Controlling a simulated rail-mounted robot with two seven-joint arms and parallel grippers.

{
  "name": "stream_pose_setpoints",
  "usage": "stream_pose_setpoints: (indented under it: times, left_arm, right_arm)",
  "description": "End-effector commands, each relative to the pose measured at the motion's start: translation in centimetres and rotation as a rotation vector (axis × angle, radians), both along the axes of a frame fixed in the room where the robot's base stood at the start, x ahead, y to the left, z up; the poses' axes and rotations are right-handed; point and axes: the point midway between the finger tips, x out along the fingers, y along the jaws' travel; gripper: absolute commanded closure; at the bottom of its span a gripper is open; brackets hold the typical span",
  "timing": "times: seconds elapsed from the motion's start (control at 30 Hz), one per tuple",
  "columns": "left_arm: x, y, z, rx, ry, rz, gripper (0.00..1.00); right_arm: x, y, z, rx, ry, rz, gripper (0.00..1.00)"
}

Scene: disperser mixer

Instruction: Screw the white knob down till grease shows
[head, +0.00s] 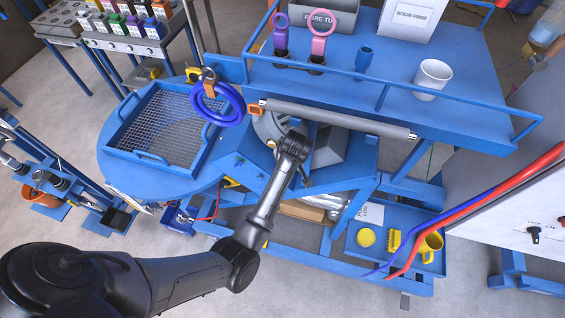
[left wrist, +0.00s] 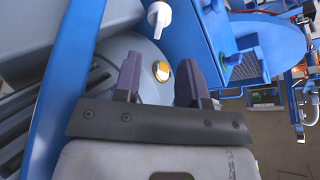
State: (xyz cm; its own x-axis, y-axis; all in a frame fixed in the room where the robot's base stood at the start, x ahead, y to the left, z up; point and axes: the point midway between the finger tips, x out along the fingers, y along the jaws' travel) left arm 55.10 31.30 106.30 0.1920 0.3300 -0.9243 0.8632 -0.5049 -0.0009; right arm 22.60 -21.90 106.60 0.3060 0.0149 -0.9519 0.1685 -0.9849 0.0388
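The white knob (left wrist: 159,14) shows at the top of the left wrist view, a rounded white piece with a narrower stem, beside the blue edge of the machine. A small round gold-yellow piece with a pale rim (left wrist: 161,71) sits on the grey machine surface (left wrist: 150,52). My left gripper (left wrist: 159,72) is open, its two dark fingers apart on either side of the gold-yellow piece in the picture. I cannot tell whether they touch anything. The knob lies beyond the fingertips, not between them. In the head view my left arm's wrist covers this spot. My right gripper is not in view.
A blue bench with a rail carries a white cup (head: 433,80) and pink and purple ring-handled tools (head: 318,45). A grey roller (head: 335,119) lies along its front. A mesh tray (head: 165,128) is left. Red and blue hoses (head: 480,207) cross at right.

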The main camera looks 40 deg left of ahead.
Motion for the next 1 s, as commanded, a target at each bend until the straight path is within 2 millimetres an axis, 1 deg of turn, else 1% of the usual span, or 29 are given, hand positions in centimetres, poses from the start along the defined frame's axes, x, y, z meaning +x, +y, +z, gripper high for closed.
stream_pose_setpoints:
  times: [0.03, 0.2, 0.4, 0.5, 0.7, 1.0]
  left_arm:
    - [0.1, 0.4, -1.0, 0.001, 0.003, 0.000, 0.62]
    - [0.7, 1.5, -4.0, 0.001, 0.003, 0.000, 0.62]
    - [1.3, 2.5, -6.8, 0.001, 0.002, 0.001, 0.62]
    - [1.6, 2.9, -7.8, 0.001, 0.001, -0.001, 0.62]
    - [1.9, 3.2, -8.9, 0.000, -0.001, 0.000, 0.62]
    - [1.9, 3.3, -9.2, 0.000, -0.002, -0.001, 0.62]
  right_arm:
    - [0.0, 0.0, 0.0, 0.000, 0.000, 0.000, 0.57]
    - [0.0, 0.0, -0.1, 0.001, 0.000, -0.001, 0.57]
    - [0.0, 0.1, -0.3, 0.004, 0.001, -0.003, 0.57]
    - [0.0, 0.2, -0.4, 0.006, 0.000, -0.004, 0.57]
    - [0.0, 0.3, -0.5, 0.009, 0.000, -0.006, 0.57]
    - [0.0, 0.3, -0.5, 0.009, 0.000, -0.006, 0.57]
